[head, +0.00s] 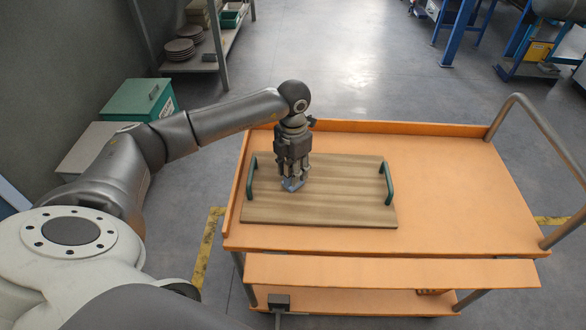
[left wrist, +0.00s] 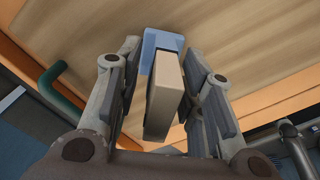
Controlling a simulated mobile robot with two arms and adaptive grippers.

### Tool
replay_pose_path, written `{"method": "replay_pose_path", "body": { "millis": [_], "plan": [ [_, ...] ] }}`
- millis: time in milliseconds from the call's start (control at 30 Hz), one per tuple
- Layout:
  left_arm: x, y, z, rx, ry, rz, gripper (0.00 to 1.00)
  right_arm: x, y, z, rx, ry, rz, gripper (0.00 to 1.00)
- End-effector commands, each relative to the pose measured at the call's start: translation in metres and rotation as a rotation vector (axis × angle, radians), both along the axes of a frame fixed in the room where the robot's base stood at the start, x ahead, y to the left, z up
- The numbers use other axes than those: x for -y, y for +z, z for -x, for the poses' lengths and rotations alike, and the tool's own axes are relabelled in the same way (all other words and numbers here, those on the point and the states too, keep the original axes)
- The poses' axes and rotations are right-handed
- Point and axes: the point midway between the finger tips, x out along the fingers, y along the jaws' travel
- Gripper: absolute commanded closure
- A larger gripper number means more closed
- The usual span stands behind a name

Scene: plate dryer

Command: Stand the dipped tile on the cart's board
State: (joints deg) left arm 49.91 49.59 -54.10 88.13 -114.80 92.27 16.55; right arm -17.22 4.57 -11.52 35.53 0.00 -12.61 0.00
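The tile (left wrist: 165,95) has a beige body and a blue dipped end. In the left wrist view it is between the fingers of my left gripper (left wrist: 166,85), with narrow gaps visible on both sides. The gripper looks open around it. In the head view my left gripper (head: 293,178) points down over the left half of the wooden board (head: 340,205). The tile's blue end (head: 292,185) shows at the fingertips, down at the board, and the fingers hide most of its body. The tile looks upright. My right gripper is not in view.
The board has green handles (head: 388,182) at both ends and lies on the orange cart (head: 455,195), which has a low rim. The cart top right of the board is clear. A metal push rail (head: 540,135) stands at the right. A shelf with stacked plates (head: 180,49) is behind.

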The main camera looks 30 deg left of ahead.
Motion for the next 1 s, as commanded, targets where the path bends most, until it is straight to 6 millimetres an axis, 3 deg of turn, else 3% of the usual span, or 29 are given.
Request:
{"method": "replay_pose_path", "body": {
  "millis": [167, 400, 600, 767, 1000],
  "plan": [
    [0.0, 0.023, -0.001, 0.005, 0.0, 0.0, 0.65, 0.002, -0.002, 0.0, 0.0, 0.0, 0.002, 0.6],
    [0.0, 0.075, -0.002, 0.007, 0.0, 0.001, 0.65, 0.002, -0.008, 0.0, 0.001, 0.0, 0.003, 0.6],
    [0.0, 0.109, -0.001, 0.004, -0.001, 0.0, 0.65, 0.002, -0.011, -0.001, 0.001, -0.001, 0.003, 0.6],
    [0.0, 0.12, -0.001, 0.002, -0.001, 0.0, 0.65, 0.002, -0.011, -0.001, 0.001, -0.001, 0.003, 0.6],
    [0.0, 0.122, -0.001, 0.001, 0.0, 0.0, 0.65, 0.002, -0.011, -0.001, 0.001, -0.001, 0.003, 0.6]
  ]
}}
